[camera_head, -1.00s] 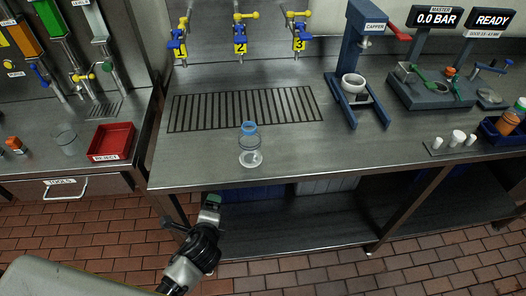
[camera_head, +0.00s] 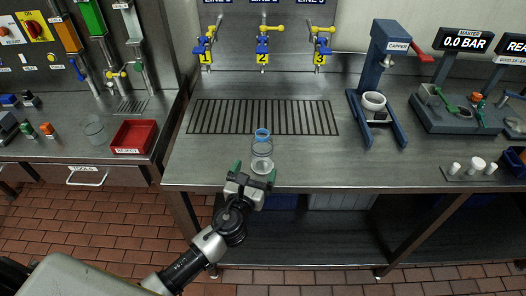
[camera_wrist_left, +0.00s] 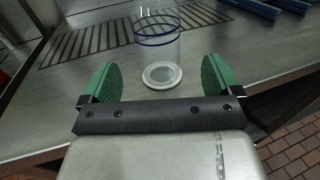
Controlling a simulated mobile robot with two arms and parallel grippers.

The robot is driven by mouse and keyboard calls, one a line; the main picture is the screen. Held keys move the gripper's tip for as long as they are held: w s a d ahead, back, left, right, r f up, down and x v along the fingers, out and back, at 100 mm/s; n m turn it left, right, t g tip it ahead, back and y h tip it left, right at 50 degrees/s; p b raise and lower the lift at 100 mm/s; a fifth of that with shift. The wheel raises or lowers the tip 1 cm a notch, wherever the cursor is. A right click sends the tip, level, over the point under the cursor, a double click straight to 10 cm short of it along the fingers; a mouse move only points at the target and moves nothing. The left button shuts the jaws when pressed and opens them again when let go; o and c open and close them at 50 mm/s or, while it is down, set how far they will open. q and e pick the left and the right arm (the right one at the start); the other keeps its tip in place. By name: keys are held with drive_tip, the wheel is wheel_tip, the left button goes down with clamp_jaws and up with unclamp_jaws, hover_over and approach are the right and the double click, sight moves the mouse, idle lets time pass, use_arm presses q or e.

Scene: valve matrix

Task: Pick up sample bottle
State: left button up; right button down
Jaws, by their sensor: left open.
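The clear sample bottle (camera_head: 262,154) with a blue ring at its top stands upright on the steel bench, near its front edge and in front of the drain grate. It also shows in the left wrist view (camera_wrist_left: 158,48), beyond and between the green finger pads. My left gripper (camera_head: 254,174) is at the bench's front edge, just in front of the bottle. In the left wrist view (camera_wrist_left: 158,82) its fingers are spread apart with nothing held between them. The bottle's base appears close to the fingertips; whether it touches cannot be told. My right gripper is not in view.
A drain grate (camera_head: 225,117) lies behind the bottle, under three numbered valves. A blue capper (camera_head: 382,80) stands to the right. The bench beside the bottle is clear.

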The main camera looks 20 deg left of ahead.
sight(259, 158)
use_arm(q)
drive_tip(key=shift+w, duration=1.1)
drive_tip(key=shift+w+p, duration=0.35)
drive_tip(key=shift+w, duration=2.35)
drive_tip(key=shift+s, duration=0.1)
drive_tip(key=shift+c, duration=0.3)
drive_tip(key=shift+a, duration=0.1)
drive_tip(key=c, duration=0.9)
drive_tip(key=shift+r, duration=0.15)
